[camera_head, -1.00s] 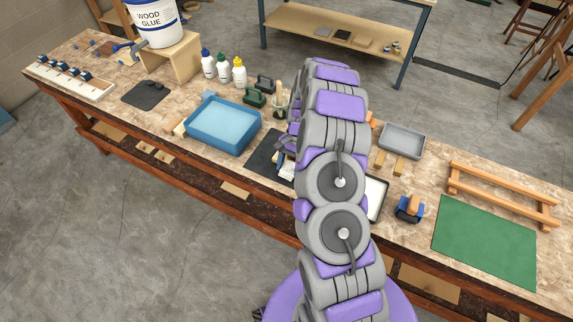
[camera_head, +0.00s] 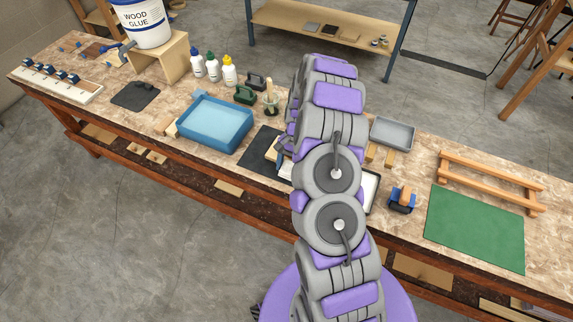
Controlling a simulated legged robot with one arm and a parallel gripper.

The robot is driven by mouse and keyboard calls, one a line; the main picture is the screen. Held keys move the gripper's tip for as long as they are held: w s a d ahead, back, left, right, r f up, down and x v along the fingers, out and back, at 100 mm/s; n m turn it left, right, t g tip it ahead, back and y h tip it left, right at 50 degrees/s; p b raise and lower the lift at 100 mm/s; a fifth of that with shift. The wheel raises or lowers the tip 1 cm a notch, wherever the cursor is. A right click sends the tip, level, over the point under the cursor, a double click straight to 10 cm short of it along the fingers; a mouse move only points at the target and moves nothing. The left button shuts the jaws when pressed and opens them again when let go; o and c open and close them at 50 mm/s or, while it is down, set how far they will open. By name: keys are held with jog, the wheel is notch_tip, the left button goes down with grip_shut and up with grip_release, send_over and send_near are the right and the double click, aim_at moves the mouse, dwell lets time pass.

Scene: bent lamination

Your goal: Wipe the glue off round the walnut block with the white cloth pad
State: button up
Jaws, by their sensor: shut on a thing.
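My gripper (camera_head: 284,146) shows only in part at the left edge of my arm, low over the dark mat (camera_head: 258,147) on the bench; the arm covers the rest. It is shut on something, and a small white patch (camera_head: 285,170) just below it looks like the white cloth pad. I cannot make out the walnut block or any glue; my arm hides that part of the bench.
A blue tray (camera_head: 214,123) stands left of the mat. Right of my arm are a grey tray (camera_head: 393,132), a blue tool (camera_head: 402,199) and a green mat (camera_head: 476,228).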

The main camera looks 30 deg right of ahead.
jog(key=shift+s+f, duration=0.1)
jog(key=shift+s+a+r+p, duration=0.1)
jog(key=shift+a+r+p, duration=0.1)
jog(key=shift+r+p, duration=0.25)
jog(key=shift+s+a+r+p, duration=0.2)
jog(key=shift+r+p, duration=0.1)
jog(key=shift+r, duration=0.35)
jog(key=shift+s+a+r+p, duration=0.1)
jog(key=shift+a+r+p, duration=0.1)
jog(key=shift+r+p, duration=0.25)
notch_tip(320, 180, up, 7)
jog(key=p, duration=0.2)
jog(key=shift+p, duration=0.35)
jog(key=w+a+r+n+g+h+b, duration=0.1)
jog(key=w+a+r+n+h+b, duration=0.2)
jog(key=w+a+r+n+b, duration=0.2)
jog(key=shift+a+r+n+g+h, duration=0.4)
jog(key=shift+a+r+n, duration=1.5)
jog(key=shift+a+n, duration=1.4)
jog(key=shift+w+a+m, duration=0.1)
jog(key=shift+a+m, duration=0.3)
jog(key=shift+a, duration=0.15)
